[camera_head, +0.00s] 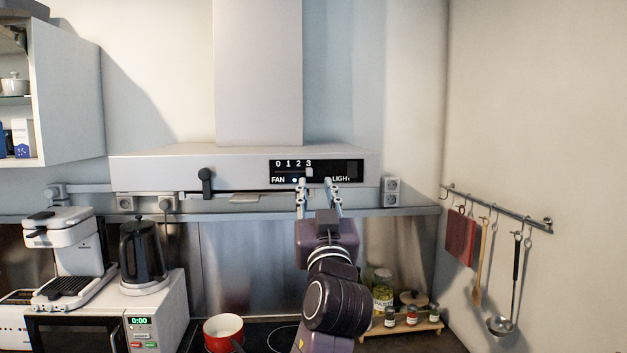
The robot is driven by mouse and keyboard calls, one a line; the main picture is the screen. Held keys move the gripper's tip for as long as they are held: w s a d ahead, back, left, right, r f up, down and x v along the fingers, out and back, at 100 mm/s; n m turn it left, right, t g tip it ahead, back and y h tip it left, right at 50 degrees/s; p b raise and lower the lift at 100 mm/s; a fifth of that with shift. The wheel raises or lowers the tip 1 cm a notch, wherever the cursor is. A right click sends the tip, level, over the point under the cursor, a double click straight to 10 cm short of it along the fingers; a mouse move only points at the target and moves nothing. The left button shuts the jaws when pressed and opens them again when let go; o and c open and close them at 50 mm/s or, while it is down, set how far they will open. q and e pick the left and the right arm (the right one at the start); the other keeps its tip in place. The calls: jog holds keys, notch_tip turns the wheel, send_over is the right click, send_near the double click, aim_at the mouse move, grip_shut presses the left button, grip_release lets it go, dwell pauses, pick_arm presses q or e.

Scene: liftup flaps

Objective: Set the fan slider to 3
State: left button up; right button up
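The range hood (190,172) has a black control panel (345,166) on its front, with the marks 0 1 2 3, the word FAN and the word LIGHT, partly covered. The pale fan slider knob (309,172) sits under the 3, at the right end of the slot. My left gripper (316,182) points up at the panel from below. Its two fingers are apart, with the knob just above and between their tips. I cannot tell whether a finger touches the knob. My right gripper is not in view.
A black handle (206,182) sits on the hood's front. Below are a red pot (223,328), a black kettle (142,252), a coffee machine (68,250) and a spice rack (405,328). Utensils hang from a wall rail (500,208) at right.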

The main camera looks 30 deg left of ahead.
pick_arm(q)
jog(key=v, duration=0.6)
jog(key=shift+s+d, duration=0.15)
jog(key=shift+f, duration=0.1)
